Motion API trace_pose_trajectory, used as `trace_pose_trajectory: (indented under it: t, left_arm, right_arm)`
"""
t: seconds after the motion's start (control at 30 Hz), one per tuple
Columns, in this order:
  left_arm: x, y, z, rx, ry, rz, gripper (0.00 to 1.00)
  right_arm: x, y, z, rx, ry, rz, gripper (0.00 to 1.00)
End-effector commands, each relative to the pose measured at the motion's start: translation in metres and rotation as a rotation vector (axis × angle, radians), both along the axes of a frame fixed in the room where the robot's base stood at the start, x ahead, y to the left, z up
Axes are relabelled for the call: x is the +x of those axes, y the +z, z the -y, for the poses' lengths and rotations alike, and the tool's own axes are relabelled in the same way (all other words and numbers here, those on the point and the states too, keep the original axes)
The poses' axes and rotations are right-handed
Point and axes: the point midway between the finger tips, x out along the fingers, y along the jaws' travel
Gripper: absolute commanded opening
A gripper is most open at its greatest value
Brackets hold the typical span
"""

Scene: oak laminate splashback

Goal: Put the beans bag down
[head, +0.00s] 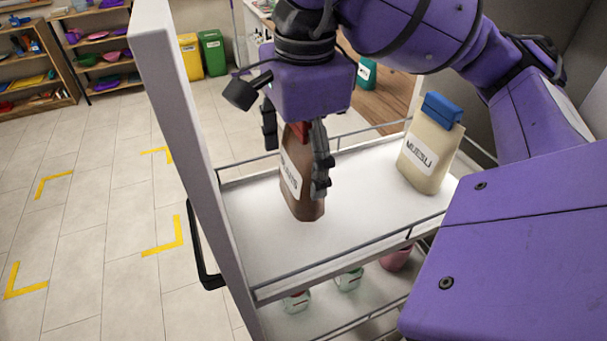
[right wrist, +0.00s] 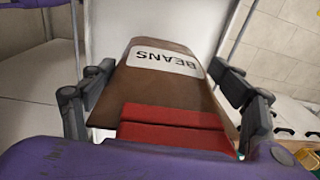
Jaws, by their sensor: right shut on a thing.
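The beans bag (head: 305,201) is brown with a white label and a red top. It is upright over the white top shelf (head: 270,245) of a pull-out rack, near its left end panel. My right gripper (head: 296,165) is shut on the bag from above, with one finger on each side. In the right wrist view, the beans bag (right wrist: 165,88) lies between the two fingers (right wrist: 168,105), its red top nearest the camera. I cannot tell whether its base touches the shelf. My left gripper is not in view.
A cream muesli bag (head: 428,158) with a blue clip stands on the same shelf to the right. Thin rails (head: 350,248) edge the shelf. A lower shelf holds several jars or cups (head: 348,279). The shelf between the two bags is clear.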

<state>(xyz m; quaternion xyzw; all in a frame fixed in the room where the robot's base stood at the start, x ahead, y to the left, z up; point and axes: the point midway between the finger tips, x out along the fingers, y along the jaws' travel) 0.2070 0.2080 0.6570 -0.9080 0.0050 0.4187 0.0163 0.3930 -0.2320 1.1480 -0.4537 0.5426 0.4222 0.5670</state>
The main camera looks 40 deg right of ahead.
Motion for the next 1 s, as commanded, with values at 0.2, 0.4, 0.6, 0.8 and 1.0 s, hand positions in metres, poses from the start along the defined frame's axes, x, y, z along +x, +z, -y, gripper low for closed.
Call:
trace_pose_trajectory:
  t: [0.2,0.4,0.6,0.8,1.0]
  left_arm:
    - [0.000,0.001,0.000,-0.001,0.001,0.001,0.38]
    - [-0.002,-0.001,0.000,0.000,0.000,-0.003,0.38]
    - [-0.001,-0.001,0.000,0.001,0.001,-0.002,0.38]
    - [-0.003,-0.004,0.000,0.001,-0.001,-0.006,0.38]
    - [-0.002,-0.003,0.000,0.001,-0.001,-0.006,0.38]
  right_arm:
    - [-0.008,-0.014,-0.003,0.001,0.000,-0.002,0.19]
    - [-0.007,-0.039,-0.003,0.001,0.000,-0.002,0.19]
    - [-0.007,-0.038,-0.003,0.001,0.000,0.002,0.19]
    - [-0.007,-0.042,-0.003,0.001,0.000,0.000,0.85]
    - [-0.007,-0.042,-0.003,0.001,0.000,0.000,0.98]
